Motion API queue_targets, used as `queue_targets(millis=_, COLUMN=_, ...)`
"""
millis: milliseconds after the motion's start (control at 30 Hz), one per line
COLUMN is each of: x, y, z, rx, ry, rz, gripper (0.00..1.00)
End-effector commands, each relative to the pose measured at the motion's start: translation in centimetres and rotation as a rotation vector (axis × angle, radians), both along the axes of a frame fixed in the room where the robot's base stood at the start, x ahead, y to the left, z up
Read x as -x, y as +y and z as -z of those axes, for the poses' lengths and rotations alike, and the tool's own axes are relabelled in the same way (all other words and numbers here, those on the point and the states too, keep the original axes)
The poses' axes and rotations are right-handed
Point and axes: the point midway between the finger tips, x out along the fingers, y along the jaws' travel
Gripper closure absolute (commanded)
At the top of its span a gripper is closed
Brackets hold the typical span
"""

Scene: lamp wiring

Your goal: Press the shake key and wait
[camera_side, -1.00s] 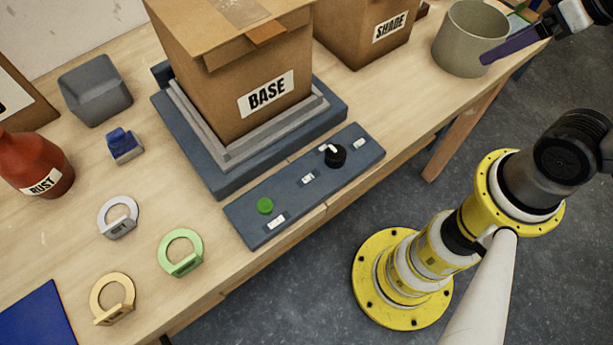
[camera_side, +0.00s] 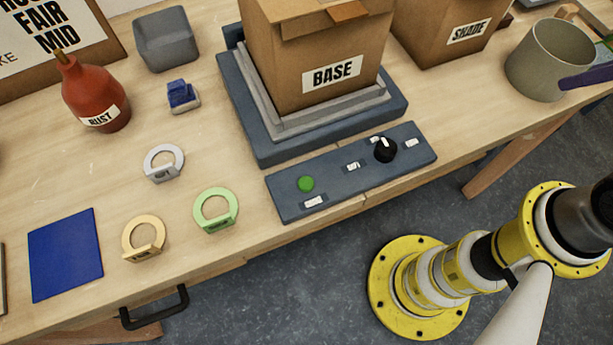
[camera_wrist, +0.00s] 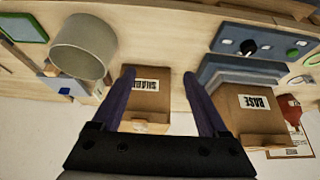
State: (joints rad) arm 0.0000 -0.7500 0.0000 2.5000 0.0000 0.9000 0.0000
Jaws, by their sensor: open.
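The green round key (camera_side: 306,184) sits at the left end of a dark blue control panel (camera_side: 330,186) on the table's front part. A small white label is beside the key, too small to read. A black knob (camera_side: 385,149) is toward the panel's right end. The panel also shows in the wrist view (camera_wrist: 270,42), with the green key (camera_wrist: 292,52) at its right. My gripper (camera_wrist: 158,72) is open, its two purple fingers apart with nothing held between them. It is well away from the key. In the side view only a purple finger (camera_side: 590,77) shows at the right edge, by the grey pot.
A BASE box (camera_side: 310,55) stands on a stepped blue platform (camera_side: 262,140) behind the panel. A SHADE box (camera_side: 440,35) and a grey pot (camera_side: 535,65) stand to the right. Several ring tags, a red RUST bottle (camera_side: 95,95) and a blue mat (camera_side: 66,254) are left.

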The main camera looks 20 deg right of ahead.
Motion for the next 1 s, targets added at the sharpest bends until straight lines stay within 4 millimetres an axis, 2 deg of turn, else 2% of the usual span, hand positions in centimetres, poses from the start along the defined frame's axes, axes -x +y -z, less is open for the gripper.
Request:
queue_targets(millis=33, x=0.0, y=0.0, z=0.0, rx=0.0, ry=0.0, rz=0.0, gripper=0.29)
queue_targets(millis=67, x=0.0, y=0.0, z=0.0, rx=0.0, ry=0.0, rz=0.0, gripper=0.34)
queue_targets(millis=433, x=0.0, y=0.0, z=0.0, rx=0.0, ry=0.0, rz=0.0, gripper=1.0)
queue_targets(millis=1000, x=0.0, y=0.0, z=0.0, rx=0.0, ry=0.0, rz=0.0, gripper=1.0)
